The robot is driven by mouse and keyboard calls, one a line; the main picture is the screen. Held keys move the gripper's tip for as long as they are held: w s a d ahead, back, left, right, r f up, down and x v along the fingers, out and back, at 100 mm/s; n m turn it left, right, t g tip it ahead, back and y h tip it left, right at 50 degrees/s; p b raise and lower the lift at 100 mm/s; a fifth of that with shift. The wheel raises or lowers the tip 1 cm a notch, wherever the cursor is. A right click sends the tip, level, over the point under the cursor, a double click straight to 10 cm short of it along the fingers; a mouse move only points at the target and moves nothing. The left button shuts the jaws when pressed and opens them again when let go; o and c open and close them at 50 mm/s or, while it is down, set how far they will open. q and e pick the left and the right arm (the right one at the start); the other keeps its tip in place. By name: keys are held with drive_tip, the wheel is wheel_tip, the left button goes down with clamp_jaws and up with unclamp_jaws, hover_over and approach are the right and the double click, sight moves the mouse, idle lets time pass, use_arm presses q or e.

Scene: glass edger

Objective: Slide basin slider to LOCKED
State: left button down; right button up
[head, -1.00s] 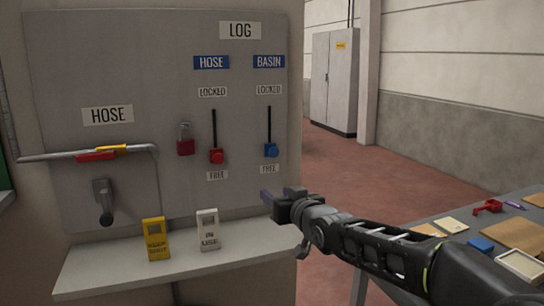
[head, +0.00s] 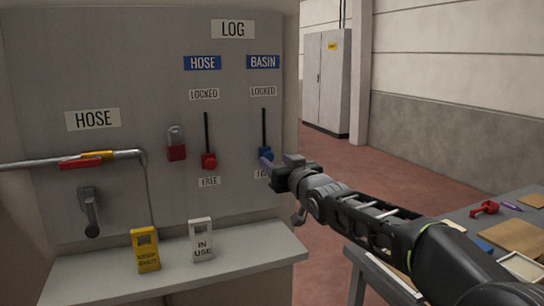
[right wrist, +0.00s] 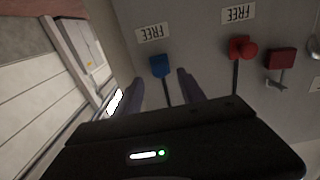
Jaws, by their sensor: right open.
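The blue basin slider knob (head: 265,154) sits at the low end of its vertical slot, near the FREE label and below the LOCKED label (head: 263,91). In the right wrist view the blue knob (right wrist: 160,66) shows upside down, just beyond and between my gripper's fingers. My right gripper (head: 268,163) is open in front of the panel at the knob's height and partly covers the FREE label. In the right wrist view its two fingers (right wrist: 160,90) stand apart on either side of the slider's slot. Contact with the knob cannot be told. My left gripper is not in view.
The red hose slider knob (head: 209,160) is low in its slot to the left, with a red padlock (head: 176,143) beside it. A yellow tag (head: 145,249) and a white tag (head: 201,239) stand on the shelf (head: 240,262). A table (head: 480,215) is at right.

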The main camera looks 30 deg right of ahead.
sight(270, 156)
drive_tip(key=shift+w+d+p, duration=0.1)
drive_tip(key=shift+w+p, duration=0.3)
drive_tip(key=shift+w, duration=1.35)
clamp_jaws()
drive_tip(key=shift+r, duration=0.1)
